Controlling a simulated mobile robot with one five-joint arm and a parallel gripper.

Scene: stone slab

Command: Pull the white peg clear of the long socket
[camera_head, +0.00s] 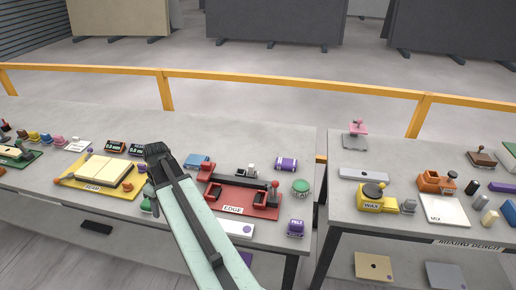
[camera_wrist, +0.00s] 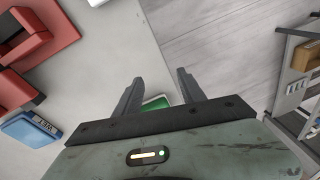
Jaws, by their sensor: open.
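My gripper (camera_head: 158,152) is above the left table, left of the red EDGE fixture (camera_head: 232,208). In the wrist view its two dark fingers (camera_wrist: 158,88) are apart with nothing held between them. I cannot pick out the white peg or the long socket for certain. Another long pale bar (camera_head: 362,174) lies on the right table. A small white-and-black item (camera_head: 250,171) stands behind the red fixture. No white peg shows clearly in the wrist view.
A yellow tray (camera_head: 68,182) lies to the left. A purple roll (camera_head: 286,163) and green round piece (camera_head: 300,187) are right of the fixture. A gap separates the tables. A blue WET box (camera_wrist: 30,129) and red fixture (camera_wrist: 35,45) show in the wrist view.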

